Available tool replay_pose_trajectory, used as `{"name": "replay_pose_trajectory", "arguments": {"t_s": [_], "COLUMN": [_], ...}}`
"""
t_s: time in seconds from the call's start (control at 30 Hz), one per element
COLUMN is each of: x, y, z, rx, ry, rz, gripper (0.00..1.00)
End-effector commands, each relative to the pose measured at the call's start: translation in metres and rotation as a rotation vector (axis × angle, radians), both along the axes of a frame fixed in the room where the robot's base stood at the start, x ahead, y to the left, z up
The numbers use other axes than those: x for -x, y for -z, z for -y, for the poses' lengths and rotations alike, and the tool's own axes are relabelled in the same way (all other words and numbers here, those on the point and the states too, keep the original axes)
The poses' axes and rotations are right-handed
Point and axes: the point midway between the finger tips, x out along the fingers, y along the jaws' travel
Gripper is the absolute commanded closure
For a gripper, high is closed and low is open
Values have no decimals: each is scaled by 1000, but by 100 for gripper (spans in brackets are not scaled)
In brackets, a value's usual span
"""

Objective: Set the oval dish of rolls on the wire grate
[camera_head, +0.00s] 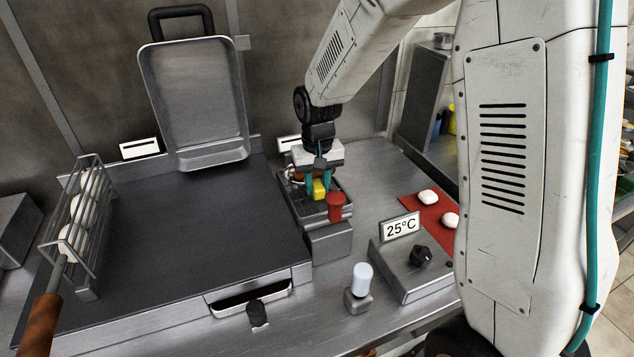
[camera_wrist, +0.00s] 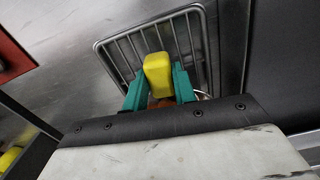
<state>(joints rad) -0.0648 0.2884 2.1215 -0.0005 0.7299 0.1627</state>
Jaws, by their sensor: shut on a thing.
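My gripper (camera_head: 318,185) points down over the small metal station right of the griddle. In the wrist view its teal fingers (camera_wrist: 160,90) are shut on a yellow block (camera_wrist: 158,74), which also shows in the head view (camera_head: 319,190). The wire grate (camera_wrist: 150,22) lies below it in the wrist view; I cannot tell whether anything touches it. A small brown and white thing (camera_head: 296,175) shows beside the fingers, mostly hidden. It may be the oval dish of rolls, but I cannot make out its shape or whether it is joined to the yellow block.
A red knob (camera_head: 336,206) stands close in front of the gripper. White buns (camera_head: 75,235) sit in a wire rack on the left of the dark griddle (camera_head: 190,230). A red mat (camera_head: 432,210) with two white buns and a 25°C control box (camera_head: 415,265) are at the right.

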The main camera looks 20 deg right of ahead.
Motion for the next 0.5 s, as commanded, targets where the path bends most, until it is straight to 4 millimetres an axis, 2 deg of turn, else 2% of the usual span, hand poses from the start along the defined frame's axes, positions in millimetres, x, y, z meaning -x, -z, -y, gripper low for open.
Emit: {"name": "replay_pose_trajectory", "arguments": {"t_s": [0.47,0.5], "x": [0,0], "y": [7,7], "z": [0,0], "rx": [0,0], "ry": [0,0], "rz": [0,1], "gripper": [100,62]}}
